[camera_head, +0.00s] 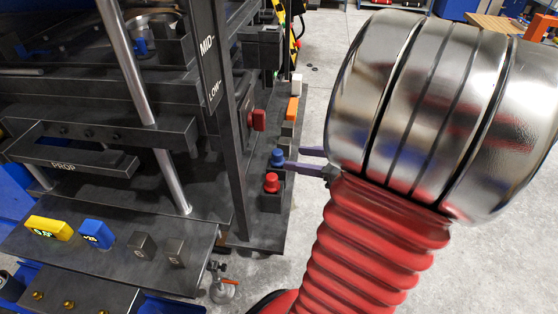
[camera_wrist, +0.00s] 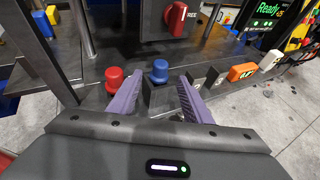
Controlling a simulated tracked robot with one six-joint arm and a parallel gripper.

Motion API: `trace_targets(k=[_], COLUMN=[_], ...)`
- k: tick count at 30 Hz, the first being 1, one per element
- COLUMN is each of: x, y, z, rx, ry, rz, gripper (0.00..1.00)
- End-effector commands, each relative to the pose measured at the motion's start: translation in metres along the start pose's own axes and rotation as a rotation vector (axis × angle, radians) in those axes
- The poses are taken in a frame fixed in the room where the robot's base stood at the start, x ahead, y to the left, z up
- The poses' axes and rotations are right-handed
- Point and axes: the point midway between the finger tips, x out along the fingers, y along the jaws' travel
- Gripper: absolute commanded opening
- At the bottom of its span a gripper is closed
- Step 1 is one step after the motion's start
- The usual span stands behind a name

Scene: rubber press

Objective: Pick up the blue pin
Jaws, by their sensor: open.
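The blue pin (camera_head: 278,156) stands upright in a dark block on the press's side shelf. In the wrist view the blue pin (camera_wrist: 159,70) shows ahead of my gripper, between the lines of its two purple fingers. My gripper (camera_wrist: 155,92) is open and empty, with one finger to each side of the dark block below the pin. In the head view my gripper (camera_head: 302,160) reaches the pin from the right, and my red arm partly hides it. A red pin (camera_head: 271,182) stands in its own block close beside the blue one; it also shows in the wrist view (camera_wrist: 114,79), near the left finger.
An orange block (camera_head: 292,108) and a white one sit farther along the shelf (camera_head: 262,230). A red knob (camera_wrist: 176,17) is on the panel behind the pins. Press posts and frame stand left of the shelf. Open floor lies to the right.

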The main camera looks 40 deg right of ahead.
Motion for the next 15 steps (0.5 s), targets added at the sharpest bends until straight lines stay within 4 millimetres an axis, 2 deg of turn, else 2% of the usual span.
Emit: trace_targets(k=[15], x=[0.060], y=[0.001], z=[0.000], rx=[0.001], ry=[0.000], rz=[0.003], gripper=[0.45])
